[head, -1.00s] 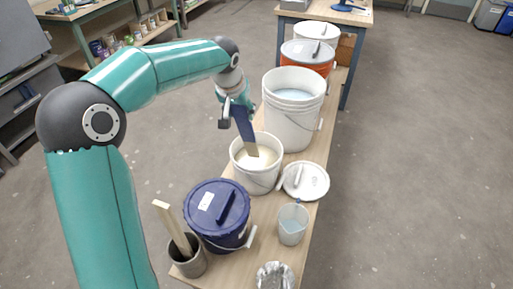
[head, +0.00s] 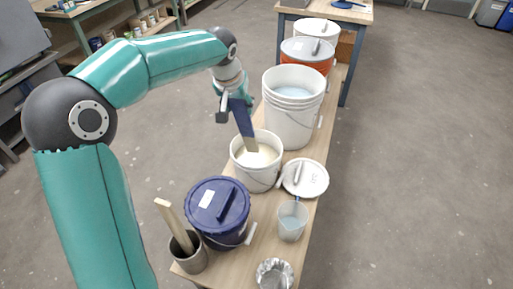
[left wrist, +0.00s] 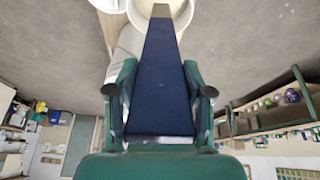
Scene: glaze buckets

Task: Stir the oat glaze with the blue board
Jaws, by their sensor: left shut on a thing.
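The blue board (head: 241,119) is held by my left gripper (head: 234,101), which is shut on its upper part above the bench. The board has a bare wood-coloured lower end that reaches down into the open white bucket of oat glaze (head: 257,172), and the tip is hidden in the cream glaze (head: 262,157). The board leans slightly. In the left wrist view the board (left wrist: 160,85) runs from between the fingers (left wrist: 160,105) toward the bucket (left wrist: 182,10) at the top. My right gripper is not in view.
A larger white bucket (head: 291,119) of pale blue liquid stands just behind. A lidded dark blue bucket (head: 217,212), a grey pot (head: 188,256) with wooden sticks, a jug (head: 292,222), a white lid (head: 305,178) and a metal cup (head: 273,275) crowd the narrow bench.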

